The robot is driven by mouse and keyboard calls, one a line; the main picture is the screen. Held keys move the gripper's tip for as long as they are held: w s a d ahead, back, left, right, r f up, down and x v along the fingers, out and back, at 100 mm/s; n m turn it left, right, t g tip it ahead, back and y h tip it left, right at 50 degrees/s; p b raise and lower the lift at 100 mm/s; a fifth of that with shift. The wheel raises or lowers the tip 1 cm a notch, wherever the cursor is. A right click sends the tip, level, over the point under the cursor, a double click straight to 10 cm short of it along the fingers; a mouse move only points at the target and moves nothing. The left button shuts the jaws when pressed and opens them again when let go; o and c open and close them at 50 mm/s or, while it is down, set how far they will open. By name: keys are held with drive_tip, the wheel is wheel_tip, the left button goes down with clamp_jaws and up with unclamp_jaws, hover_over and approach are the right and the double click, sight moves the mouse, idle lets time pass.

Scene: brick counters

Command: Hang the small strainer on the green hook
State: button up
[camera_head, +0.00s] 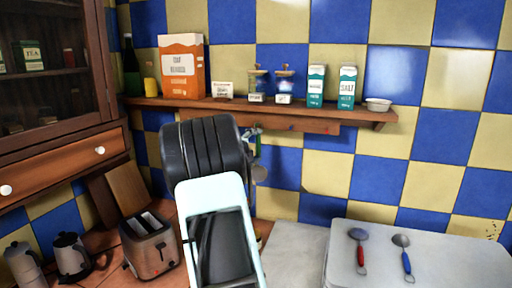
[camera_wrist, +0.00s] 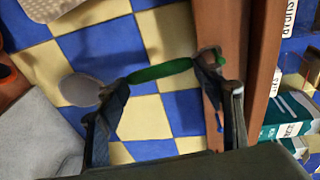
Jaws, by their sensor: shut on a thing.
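The small strainer shows in the wrist view with a round grey head (camera_wrist: 80,90) and a green handle (camera_wrist: 158,71). The head sticks out past the left finger. In the head view the grey strainer head (camera_head: 260,173) hangs just right of my dark wrist, below the shelf. The right finger is close to the wooden rail (camera_wrist: 233,50) under the shelf; whether they touch, I cannot tell. The green hook cannot be made out; my arm and fingers cover part of the rail.
The wooden shelf (camera_head: 225,104) carries a cereal box (camera_head: 182,68), jars and two teal cartons (camera_head: 347,88). A red-handled utensil (camera_head: 360,250) and a blue-handled one (camera_head: 404,255) lie on the white surface at right. A toaster (camera_head: 150,245) stands at lower left.

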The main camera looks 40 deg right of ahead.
drive_tip(key=o, duration=1.9)
drive_tip(key=v, duration=1.2)
